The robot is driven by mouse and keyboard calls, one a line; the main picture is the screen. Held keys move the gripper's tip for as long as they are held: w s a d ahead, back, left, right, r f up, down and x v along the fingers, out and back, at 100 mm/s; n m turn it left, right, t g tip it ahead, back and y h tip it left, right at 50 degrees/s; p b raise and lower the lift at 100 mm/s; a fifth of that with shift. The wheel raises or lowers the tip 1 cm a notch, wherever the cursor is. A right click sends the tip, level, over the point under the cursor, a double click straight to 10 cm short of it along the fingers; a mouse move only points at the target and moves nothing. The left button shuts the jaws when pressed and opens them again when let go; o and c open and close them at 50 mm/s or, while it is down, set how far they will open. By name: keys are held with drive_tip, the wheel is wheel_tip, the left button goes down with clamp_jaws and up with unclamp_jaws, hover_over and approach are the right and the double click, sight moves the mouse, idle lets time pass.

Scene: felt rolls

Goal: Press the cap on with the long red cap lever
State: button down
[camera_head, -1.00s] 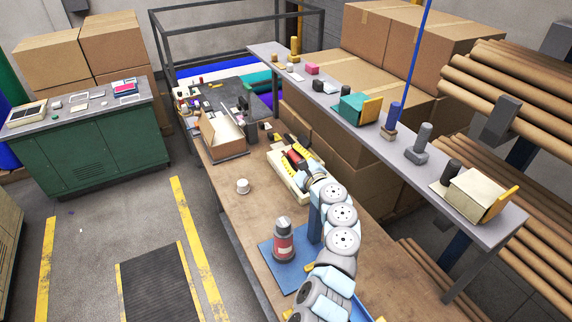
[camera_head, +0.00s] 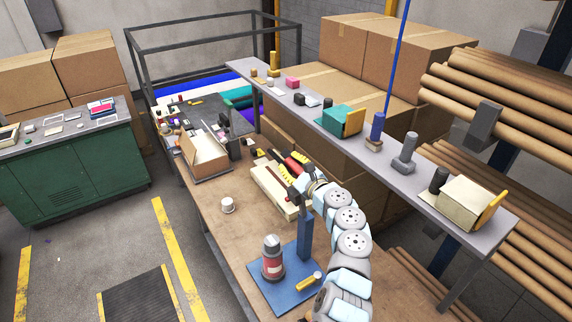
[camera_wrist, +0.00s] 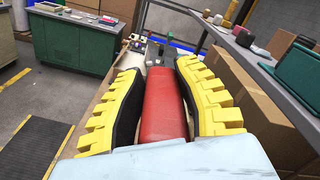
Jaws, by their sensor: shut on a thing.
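The long red lever handle (camera_wrist: 162,108) lies lengthwise between the two yellow ribbed fingers of my gripper (camera_wrist: 161,74), which is shut on it. In the head view the red of the lever (camera_head: 288,163) shows at the far end of my arm, above a cream tray. A blue press post (camera_head: 304,238) stands on a blue base plate (camera_head: 253,278).
The cream tray (camera_head: 268,188) lies below the lever. A white cup (camera_head: 227,205) and an open cardboard box (camera_head: 205,158) stand on the brown bench (camera_head: 222,228). A small yellow piece (camera_head: 311,281) is at the plate's right edge. A grey shelf (camera_head: 355,143) runs along the right.

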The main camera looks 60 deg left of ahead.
sight(300, 170)
drive_tip(key=shift+w+d+f+t, duration=0.2)
drive_tip(key=shift+w+d+t, duration=0.1)
drive_tip(key=shift+w, duration=0.1)
drive_tip(key=c, duration=0.8)
unclamp_jaws()
drive_tip(key=shift+a+r, duration=0.1)
drive_tip(key=shift+o, duration=0.2)
drive_tip(key=shift+d+r, duration=0.15)
drive_tip(key=shift+d, duration=1.8)
drive_tip(key=shift+s+d, duration=0.1)
drive_tip(key=shift+d, duration=0.7)
drive_tip(key=d, duration=0.6)
drive_tip(key=shift+s+d+f, duration=0.15)
drive_tip(key=shift+s+f, duration=0.05)
